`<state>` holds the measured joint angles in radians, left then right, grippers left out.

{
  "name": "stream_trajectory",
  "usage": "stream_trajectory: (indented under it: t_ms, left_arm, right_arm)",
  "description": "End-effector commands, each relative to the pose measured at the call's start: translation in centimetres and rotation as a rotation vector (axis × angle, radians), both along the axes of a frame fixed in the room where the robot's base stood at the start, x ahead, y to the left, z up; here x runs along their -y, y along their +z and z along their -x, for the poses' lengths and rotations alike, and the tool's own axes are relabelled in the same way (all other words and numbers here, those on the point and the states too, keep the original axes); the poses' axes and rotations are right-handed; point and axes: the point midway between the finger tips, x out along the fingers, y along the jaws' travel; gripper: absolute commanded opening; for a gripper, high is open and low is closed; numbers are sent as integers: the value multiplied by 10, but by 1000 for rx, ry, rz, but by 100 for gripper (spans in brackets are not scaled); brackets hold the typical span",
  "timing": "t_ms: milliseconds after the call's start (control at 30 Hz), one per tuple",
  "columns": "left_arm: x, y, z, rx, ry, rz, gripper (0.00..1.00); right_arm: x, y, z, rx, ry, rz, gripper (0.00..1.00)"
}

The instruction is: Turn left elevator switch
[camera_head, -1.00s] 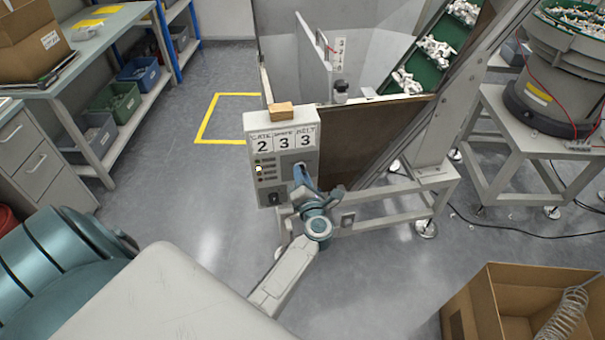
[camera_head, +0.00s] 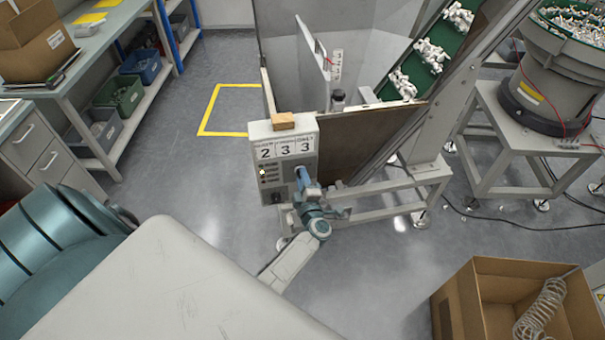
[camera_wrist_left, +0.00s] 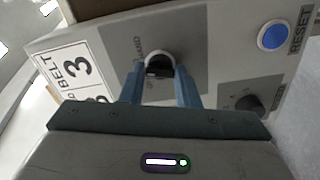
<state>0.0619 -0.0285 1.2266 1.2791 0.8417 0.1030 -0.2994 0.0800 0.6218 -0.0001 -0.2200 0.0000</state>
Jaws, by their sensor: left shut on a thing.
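A grey control box (camera_head: 283,184) on the elevator's frame carries the number cards 2, 3 and 3. Its black rotary switch (camera_wrist_left: 158,68) shows in the left wrist view, between the two blue-grey fingers. My left gripper (camera_head: 301,172) reaches the right part of the box front and is shut on this switch. The left gripper also shows in the left wrist view (camera_wrist_left: 160,82). In the head view the gripper hides the switch. My right gripper is not in view.
In the wrist view a blue reset button (camera_wrist_left: 273,37) and a second dark knob (camera_wrist_left: 248,103) sit beside the held switch. A wooden block (camera_head: 283,121) lies on the box. An open cardboard box (camera_head: 455,305) stands at lower right. Floor left of the control box is clear.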

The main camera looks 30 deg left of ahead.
Motion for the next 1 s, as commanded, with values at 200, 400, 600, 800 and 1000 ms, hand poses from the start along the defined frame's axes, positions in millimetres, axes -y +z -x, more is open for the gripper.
stream_trajectory:
  t_ms: [200,400,600,800,1000]
  left_arm:
    - [0,4,0,-139,0,-137,6]
    - [0,3,0,-245,0,-241,6]
    - [0,2,-1,-318,0,-313,6]
    - [0,1,0,-359,1,-354,6]
    - [0,1,0,-371,1,-367,6]
  right_arm:
    - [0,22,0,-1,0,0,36]
    - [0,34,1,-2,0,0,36]
    - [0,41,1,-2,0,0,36]
    - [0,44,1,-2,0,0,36]
    - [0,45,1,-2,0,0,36]
